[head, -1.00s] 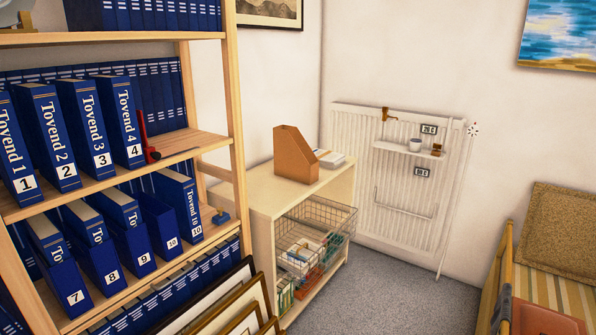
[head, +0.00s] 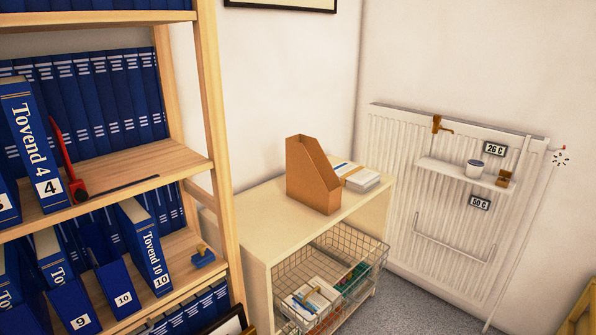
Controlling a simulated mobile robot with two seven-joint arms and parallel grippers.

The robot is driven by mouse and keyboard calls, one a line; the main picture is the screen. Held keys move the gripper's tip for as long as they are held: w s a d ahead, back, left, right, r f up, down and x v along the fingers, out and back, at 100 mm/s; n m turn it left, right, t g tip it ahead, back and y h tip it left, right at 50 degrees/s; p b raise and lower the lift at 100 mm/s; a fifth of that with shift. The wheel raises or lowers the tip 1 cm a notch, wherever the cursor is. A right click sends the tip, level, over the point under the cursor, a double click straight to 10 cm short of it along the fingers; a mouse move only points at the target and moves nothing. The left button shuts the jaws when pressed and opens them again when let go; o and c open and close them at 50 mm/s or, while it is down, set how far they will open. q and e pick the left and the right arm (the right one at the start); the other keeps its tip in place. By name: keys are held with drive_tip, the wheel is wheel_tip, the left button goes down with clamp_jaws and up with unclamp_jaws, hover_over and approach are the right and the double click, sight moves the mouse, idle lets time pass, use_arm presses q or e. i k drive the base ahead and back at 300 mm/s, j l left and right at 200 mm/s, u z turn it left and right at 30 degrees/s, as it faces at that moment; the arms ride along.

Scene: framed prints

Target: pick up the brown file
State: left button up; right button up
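The brown file (head: 313,176) is an upright open-topped magazine holder with a slanted cut. It stands on top of the low cream cabinet (head: 268,232), near the middle of the head view. I see no papers sticking out of it. Neither of my grippers shows in the head view.
A white stack (head: 360,178) lies just behind the file. A wire basket (head: 335,280) sits below the cabinet top. A wooden shelf (head: 215,130) with blue binders stands at left. A radiator (head: 395,190) with a small ledge is at right. Grey carpet (head: 400,310) shows in front of it.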

sight(312, 181)
drive_tip(key=i+l+u, duration=0.15)
drive_tip(key=i+l, duration=0.15)
drive_tip(key=i+l+u, duration=0.15)
drive_tip(key=l, duration=0.25)
drive_tip(key=i+l+u, duration=0.15)
drive_tip(key=i+l, duration=0.2)
drive_tip(key=i+l+u, duration=0.1)
drive_tip(key=i+l, duration=0.15)
drive_tip(key=l, duration=0.25)
drive_tip(key=i+l+u, duration=0.15)
drive_tip(key=l, duration=0.3)
drive_tip(key=i+j, duration=0.05)
